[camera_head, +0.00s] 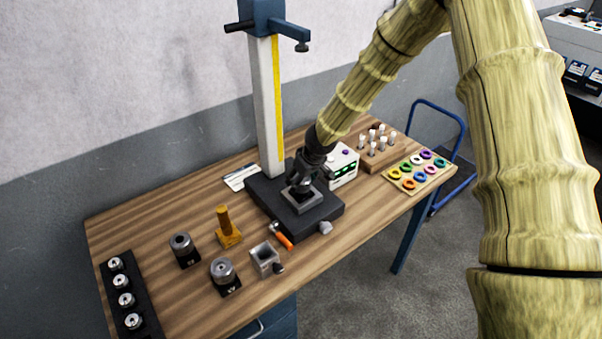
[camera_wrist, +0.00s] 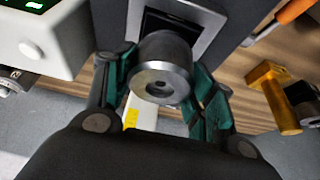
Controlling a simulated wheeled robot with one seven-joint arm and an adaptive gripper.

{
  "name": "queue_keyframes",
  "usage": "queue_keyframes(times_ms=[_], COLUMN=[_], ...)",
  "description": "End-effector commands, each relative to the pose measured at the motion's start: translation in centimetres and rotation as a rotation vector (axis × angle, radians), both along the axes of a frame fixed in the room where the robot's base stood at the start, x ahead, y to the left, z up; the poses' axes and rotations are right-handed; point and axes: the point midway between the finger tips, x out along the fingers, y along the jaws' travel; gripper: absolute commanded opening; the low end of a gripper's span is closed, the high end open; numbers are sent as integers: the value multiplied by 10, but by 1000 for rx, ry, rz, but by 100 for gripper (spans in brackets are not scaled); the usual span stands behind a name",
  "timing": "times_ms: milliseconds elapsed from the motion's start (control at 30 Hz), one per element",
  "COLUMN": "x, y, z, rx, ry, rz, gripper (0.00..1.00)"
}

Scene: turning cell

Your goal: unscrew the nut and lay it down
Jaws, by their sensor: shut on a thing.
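My gripper (camera_head: 301,184) reaches down over a grey square block (camera_head: 303,203) on the black base (camera_head: 330,208) of the column stand. In the wrist view its green-padded fingers (camera_wrist: 160,77) are shut on a round grey metal piece with a hole in its end, which I take to be the nut (camera_wrist: 163,62). The dark opening of the square block shows just beyond the nut. I cannot tell whether the nut is still joined to anything there. In the head view the gripper hides the nut.
An orange-handled tool (camera_head: 283,238) lies at the base's front edge. A white box with green lights (camera_head: 342,167) stands close right. Bare wood (camera_head: 165,220) lies left.

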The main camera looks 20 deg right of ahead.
Motion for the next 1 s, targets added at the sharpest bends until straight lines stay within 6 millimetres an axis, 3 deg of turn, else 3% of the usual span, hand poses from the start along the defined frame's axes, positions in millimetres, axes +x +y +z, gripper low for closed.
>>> queue_keyframes(times_ms=[1000], x=[1], y=[-3], z=[-1], rx=[-1], ry=[0], rz=[331], gripper=[27])
